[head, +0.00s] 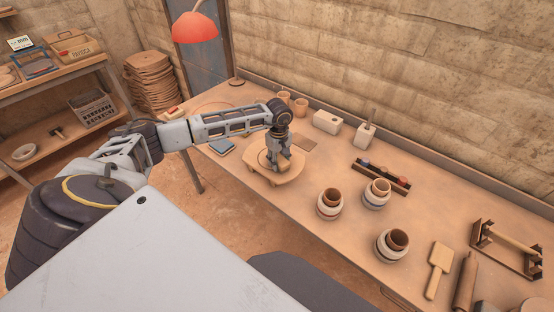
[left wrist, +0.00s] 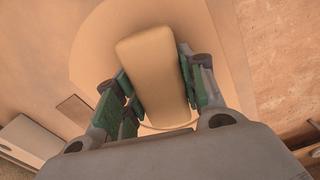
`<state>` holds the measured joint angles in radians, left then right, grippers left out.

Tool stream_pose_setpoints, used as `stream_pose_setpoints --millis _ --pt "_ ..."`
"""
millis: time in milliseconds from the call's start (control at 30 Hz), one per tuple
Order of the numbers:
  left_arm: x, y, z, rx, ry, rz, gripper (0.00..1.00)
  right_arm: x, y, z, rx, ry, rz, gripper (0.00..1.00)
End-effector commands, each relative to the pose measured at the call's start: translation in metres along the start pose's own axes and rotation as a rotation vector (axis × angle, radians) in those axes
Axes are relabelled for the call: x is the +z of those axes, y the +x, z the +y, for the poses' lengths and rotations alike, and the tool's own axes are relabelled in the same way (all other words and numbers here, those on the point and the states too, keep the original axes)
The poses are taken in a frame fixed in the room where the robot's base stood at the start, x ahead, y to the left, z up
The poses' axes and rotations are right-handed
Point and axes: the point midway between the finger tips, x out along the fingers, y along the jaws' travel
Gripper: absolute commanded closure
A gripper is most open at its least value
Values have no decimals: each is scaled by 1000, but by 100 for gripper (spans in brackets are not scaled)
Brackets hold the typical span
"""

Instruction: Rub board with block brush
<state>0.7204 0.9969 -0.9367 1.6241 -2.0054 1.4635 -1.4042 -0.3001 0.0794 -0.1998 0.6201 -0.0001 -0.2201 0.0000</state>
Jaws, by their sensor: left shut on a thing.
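The board (head: 291,180) is a pale wooden piece with a rounded outline on the workbench, left of the bench's middle. In the left wrist view the board (left wrist: 100,45) lies under the block brush. The block brush (left wrist: 152,70) is a tan block with rounded corners. My left gripper (head: 279,165) is over the board and shut on the brush, with its green-padded fingers on both sides of it. It also shows in the left wrist view (left wrist: 160,92). The brush's underside is hidden, so I cannot tell whether it touches the board. My right gripper is not in view.
Several banded pots (head: 330,204) stand right of the board. A blue pad (head: 222,146) lies to its left. A wooden paddle (head: 439,266), a rolling pin (head: 466,283) and a small rack (head: 508,247) are at the right. White block-shaped containers (head: 327,122) stand behind.

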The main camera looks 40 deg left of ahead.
Motion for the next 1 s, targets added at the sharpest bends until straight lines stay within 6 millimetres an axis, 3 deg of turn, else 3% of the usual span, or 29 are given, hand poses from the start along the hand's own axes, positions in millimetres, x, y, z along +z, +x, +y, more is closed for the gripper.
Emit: stream_pose_setpoints --millis 500,1000 --pt "28 -1 7 -1 2 -2 82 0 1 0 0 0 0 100" --pt "30 -3 8 0 1 -1 82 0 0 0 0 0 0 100"
